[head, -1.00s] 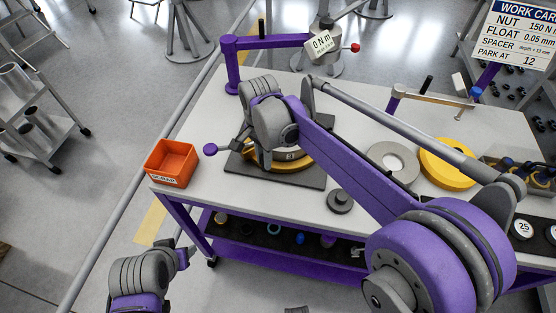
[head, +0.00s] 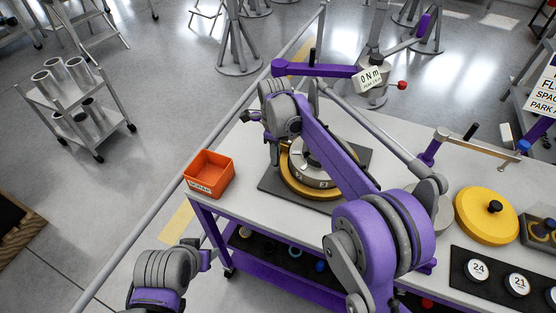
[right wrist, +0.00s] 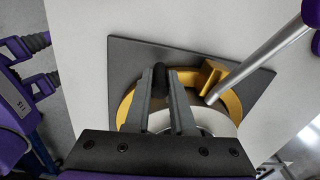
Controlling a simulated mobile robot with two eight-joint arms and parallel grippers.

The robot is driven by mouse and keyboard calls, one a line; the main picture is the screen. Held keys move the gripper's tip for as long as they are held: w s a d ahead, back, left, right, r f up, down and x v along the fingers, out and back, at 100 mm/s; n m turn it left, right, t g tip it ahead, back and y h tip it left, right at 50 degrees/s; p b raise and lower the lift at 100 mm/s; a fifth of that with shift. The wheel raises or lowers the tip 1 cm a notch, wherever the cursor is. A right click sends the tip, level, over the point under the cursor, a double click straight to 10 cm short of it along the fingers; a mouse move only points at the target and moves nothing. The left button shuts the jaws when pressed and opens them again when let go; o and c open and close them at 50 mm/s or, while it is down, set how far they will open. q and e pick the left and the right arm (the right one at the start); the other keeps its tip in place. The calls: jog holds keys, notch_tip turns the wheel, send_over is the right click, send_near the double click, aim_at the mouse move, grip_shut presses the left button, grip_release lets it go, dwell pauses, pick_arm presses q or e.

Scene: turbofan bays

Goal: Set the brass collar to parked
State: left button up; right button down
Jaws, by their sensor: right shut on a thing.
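The brass collar (head: 289,181) is a yellow-gold ring around a silver hub (head: 318,178), on a dark square plate at the bench's left end. In the right wrist view the ring (right wrist: 233,103) carries a raised brass block (right wrist: 212,75). My right gripper (head: 272,155) is at the collar's back-left side. In the right wrist view its fingers (right wrist: 160,85) are shut on a black upright knob (right wrist: 160,70) over the ring. The fingers and my arm hide part of the collar. My left gripper (head: 203,256) is low, left of the bench; its fingers are unclear.
An orange bin (head: 209,174) stands at the bench's left corner. A purple torque arm with a 0 Nm display (head: 369,79) stands behind the collar. A yellow disc (head: 487,214) lies to the right. A grey rod (right wrist: 255,62) crosses the right wrist view beside the collar.

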jog(key=shift+w+m, duration=0.4)
jog(key=shift+w, duration=0.1)
pick_arm(q)
jog(key=shift+w+r, duration=0.2)
jog(key=shift+r, duration=0.3)
pick_arm(e)
jog(key=shift+w+d, duration=0.1)
jog(key=shift+w, duration=0.7)
jog(key=c, duration=0.8)
grip_release()
jog(key=shift+w, duration=0.1)
jog(key=shift+o, duration=0.2)
jog(key=shift+r, duration=0.1)
pick_arm(q)
jog(key=shift+w+r+p, duration=0.35)
jog(key=shift+r+p, duration=0.35)
pick_arm(e)
notch_tip(320, 180, up, 11)
jog(key=shift+f, duration=0.2)
